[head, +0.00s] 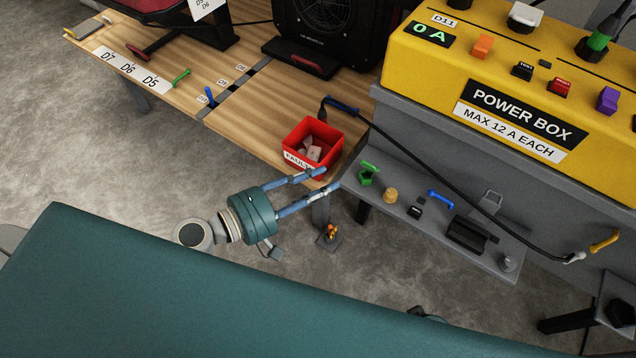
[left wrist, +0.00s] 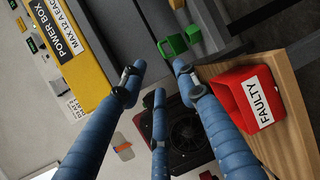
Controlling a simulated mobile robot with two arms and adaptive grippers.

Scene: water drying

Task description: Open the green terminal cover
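The green terminal cover (head: 369,167) is on the grey shelf at the foot of the power box, at the shelf's left end. A green lower part sits beneath it, and the cover looks tilted; I cannot tell how far it stands open. In the left wrist view the green cover (left wrist: 173,46) shows just beyond the fingertips, with a second green piece beside it. My left gripper (head: 332,178) points right towards the cover, its fingers spread and empty. It is left of the cover, and a small gap shows. My right gripper is not in view.
A red FAULTY bin (head: 312,143) with pale pieces inside stands on the wooden table close to my left fingers. A yellow knob (head: 390,195), blue handle (head: 440,199) and black block (head: 470,234) share the shelf. A black cable (head: 440,172) crosses above the shelf.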

